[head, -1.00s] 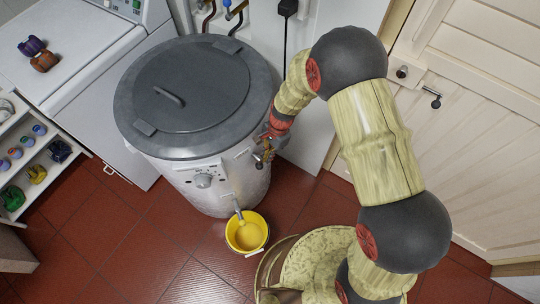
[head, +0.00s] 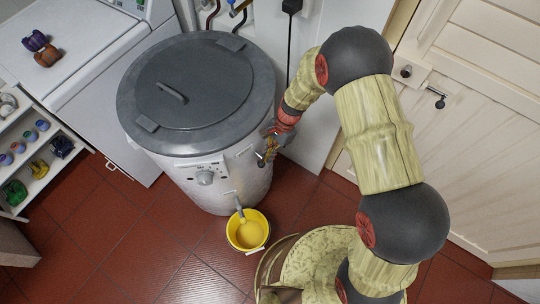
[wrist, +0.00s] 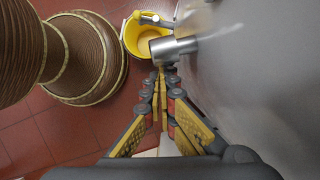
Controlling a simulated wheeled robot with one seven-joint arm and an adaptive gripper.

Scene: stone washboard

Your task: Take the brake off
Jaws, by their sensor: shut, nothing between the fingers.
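A round grey metal tub (head: 172,180) with a dark lid (head: 195,85) stands on the floor; it fills the right side of the wrist view (wrist: 265,70). A short metal stub with a round end (wrist: 172,48) sticks out from its side. It may be the brake, but I cannot tell for sure. My gripper (wrist: 160,72) is shut and empty, its fingertips just below the stub in the picture; I cannot tell whether they touch it. In the head view my gripper (head: 265,156) is at the tub's right front side, right of a control knob (head: 205,177).
A yellow bucket (head: 248,238) stands on the red tiles under a grey spout (head: 239,210); it also shows in the wrist view (wrist: 131,35). A white appliance (head: 75,40) and shelf (head: 40,150) are left. A pale door (head: 485,90) is right.

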